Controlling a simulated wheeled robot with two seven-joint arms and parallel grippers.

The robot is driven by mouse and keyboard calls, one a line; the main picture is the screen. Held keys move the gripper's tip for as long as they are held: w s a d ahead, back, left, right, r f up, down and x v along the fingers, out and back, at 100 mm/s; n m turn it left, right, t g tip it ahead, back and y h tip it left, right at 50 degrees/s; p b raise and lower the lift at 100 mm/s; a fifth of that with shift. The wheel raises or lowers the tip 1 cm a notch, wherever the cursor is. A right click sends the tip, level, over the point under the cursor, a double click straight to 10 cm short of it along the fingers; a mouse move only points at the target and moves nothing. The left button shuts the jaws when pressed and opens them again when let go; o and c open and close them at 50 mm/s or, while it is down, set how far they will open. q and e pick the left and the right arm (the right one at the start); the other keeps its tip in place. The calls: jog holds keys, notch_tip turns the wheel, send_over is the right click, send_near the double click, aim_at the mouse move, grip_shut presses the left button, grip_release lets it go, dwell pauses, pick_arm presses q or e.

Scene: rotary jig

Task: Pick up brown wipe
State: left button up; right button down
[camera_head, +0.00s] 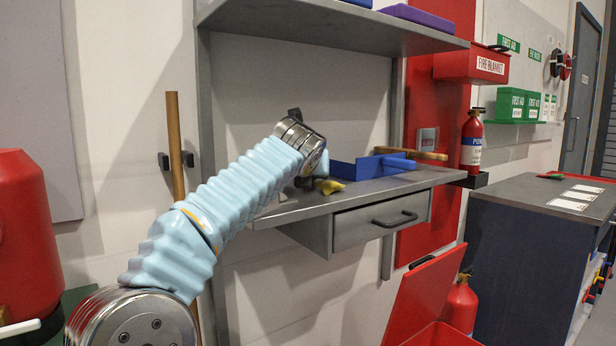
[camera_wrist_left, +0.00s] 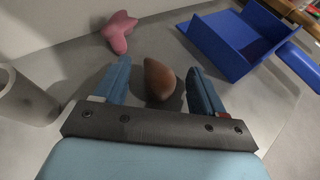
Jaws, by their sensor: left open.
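The brown wipe (camera_wrist_left: 158,80) is a small, rounded, crumpled lump on the grey shelf top (camera_wrist_left: 75,65) in the left wrist view. My left gripper (camera_wrist_left: 158,72) is open, with one blue finger on each side of the wipe. Gaps show between the wipe and both fingers; I cannot tell the height of the fingertips above the shelf. My right gripper is in neither view.
A pink crumpled piece (camera_wrist_left: 120,32) lies beyond the left finger. A grey cylinder (camera_wrist_left: 25,98) stands at the left. A blue dustpan (camera_wrist_left: 232,42) lies close beyond the right finger. An upper shelf (camera_head: 330,28) overhangs.

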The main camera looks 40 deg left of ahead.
pick_arm(q)
jog(key=shift+c, duration=0.3)
jog(key=c, duration=1.1)
jog(key=shift+o, duration=0.2)
